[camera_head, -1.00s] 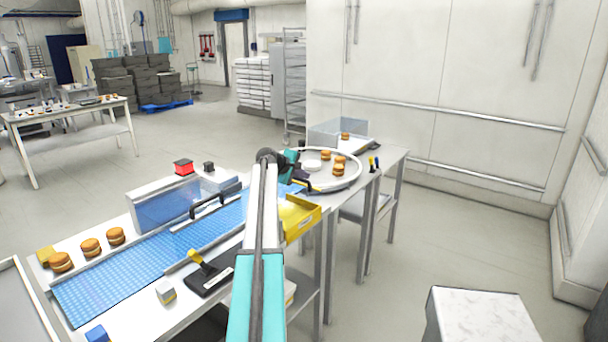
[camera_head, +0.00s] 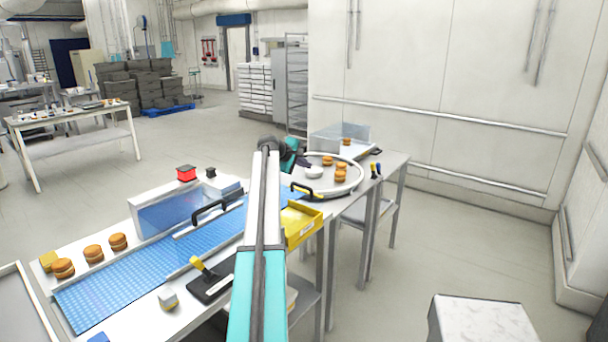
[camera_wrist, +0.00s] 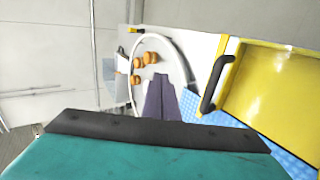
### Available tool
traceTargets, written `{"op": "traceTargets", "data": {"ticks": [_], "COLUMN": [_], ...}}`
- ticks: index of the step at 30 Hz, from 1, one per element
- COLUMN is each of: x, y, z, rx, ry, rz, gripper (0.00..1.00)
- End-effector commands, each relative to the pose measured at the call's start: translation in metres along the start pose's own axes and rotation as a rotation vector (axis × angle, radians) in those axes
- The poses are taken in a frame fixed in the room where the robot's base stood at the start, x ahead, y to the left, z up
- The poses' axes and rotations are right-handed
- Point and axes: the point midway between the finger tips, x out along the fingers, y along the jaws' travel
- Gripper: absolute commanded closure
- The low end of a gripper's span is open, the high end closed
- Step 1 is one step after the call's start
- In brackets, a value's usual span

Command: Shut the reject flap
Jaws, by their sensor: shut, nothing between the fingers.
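A yellow bin-like part (camera_head: 303,222) sits at the near side of the blue belt, close to its far end. In the wrist view this yellow part (camera_wrist: 275,85) fills the right side, with a black handle (camera_wrist: 214,85) at its left edge. A barred guide with a black handle (camera_head: 210,210) lies over the belt; I cannot tell for certain which piece is the reject flap. My gripper (camera_head: 305,162) is beyond the bin, near the round table. In the wrist view its fingers (camera_wrist: 160,80) are together and empty, left of the black handle and apart from it.
The round table (camera_head: 352,184) carries several filled rounds (camera_head: 340,168) and a white dish (camera_head: 313,172). The blue belt (camera_head: 120,290) runs to the lower left, with a clear guard (camera_head: 165,215) behind it. A black-and-yellow tool (camera_head: 205,275) lies near the front.

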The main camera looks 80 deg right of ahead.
Motion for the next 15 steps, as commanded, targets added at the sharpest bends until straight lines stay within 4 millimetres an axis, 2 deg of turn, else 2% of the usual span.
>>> {"op": "traceTargets", "data": {"ticks": [9, 15], "x": [-0.020, -0.030], "y": [0.040, 0.057], "z": [-0.002, -0.002], "rx": [0.000, 0.000], "ry": [0.001, 0.001], "rz": [0.001, 0.001], "gripper": [1.00, 1.00]}}
